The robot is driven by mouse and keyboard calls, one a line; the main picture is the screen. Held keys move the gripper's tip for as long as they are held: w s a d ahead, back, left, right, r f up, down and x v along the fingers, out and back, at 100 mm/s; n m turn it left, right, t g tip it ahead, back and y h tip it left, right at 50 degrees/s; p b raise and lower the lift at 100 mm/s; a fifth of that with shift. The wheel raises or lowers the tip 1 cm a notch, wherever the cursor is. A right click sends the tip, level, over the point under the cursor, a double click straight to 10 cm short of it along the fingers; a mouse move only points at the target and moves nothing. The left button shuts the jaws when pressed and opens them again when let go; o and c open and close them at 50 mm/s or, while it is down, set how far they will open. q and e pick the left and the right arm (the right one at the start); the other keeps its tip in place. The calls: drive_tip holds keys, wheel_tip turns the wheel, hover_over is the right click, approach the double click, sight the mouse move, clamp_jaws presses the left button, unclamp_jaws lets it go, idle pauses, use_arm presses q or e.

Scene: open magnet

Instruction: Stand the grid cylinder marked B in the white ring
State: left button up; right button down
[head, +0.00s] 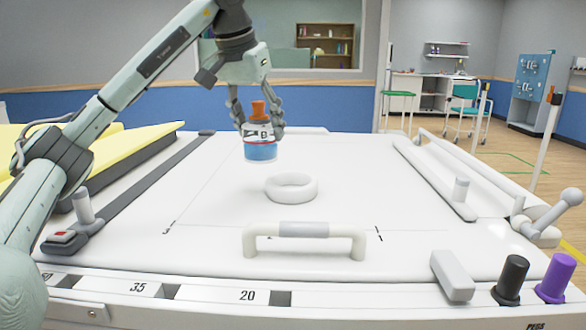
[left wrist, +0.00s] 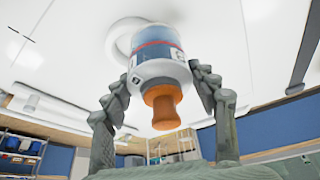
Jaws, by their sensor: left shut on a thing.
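The cylinder marked B (head: 260,151) has a blue lower part, a white label band with a dark B, and an orange knob on top. My left gripper (head: 258,118) is shut on it and holds it upright above the white table, behind and a little left of the white ring (head: 291,188) in the head view. The ring lies flat and its middle looks empty. In the left wrist view, the cylinder (left wrist: 158,65) sits between the two fingers, and the ring (left wrist: 125,38) shows partly hidden beyond it. My right gripper is not in view.
A white bar handle (head: 304,231) stands in front of the ring. Black (head: 511,279) and purple (head: 556,277) pegs and a white block (head: 452,275) are at the front right. A raised rail (head: 432,178) runs along the right side. The white surface (head: 345,165) around the ring is clear.

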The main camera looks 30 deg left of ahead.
use_arm(q)
drive_tip(key=w+d+f, duration=0.1)
drive_tip(key=f, duration=0.1)
drive_tip(key=w+d+f, duration=0.1)
drive_tip(key=w+f, duration=0.1)
drive_tip(key=f, duration=0.1)
drive_tip(key=w+d+f, duration=0.2)
drive_tip(key=shift+f, duration=0.35)
drive_tip(key=shift+w, duration=0.1)
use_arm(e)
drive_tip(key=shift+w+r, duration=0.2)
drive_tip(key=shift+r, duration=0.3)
use_arm(q)
drive_tip(key=shift+f, duration=0.1)
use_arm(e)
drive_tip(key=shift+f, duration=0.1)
use_arm(q)
drive_tip(key=shift+f, duration=0.15)
drive_tip(key=o, duration=1.4)
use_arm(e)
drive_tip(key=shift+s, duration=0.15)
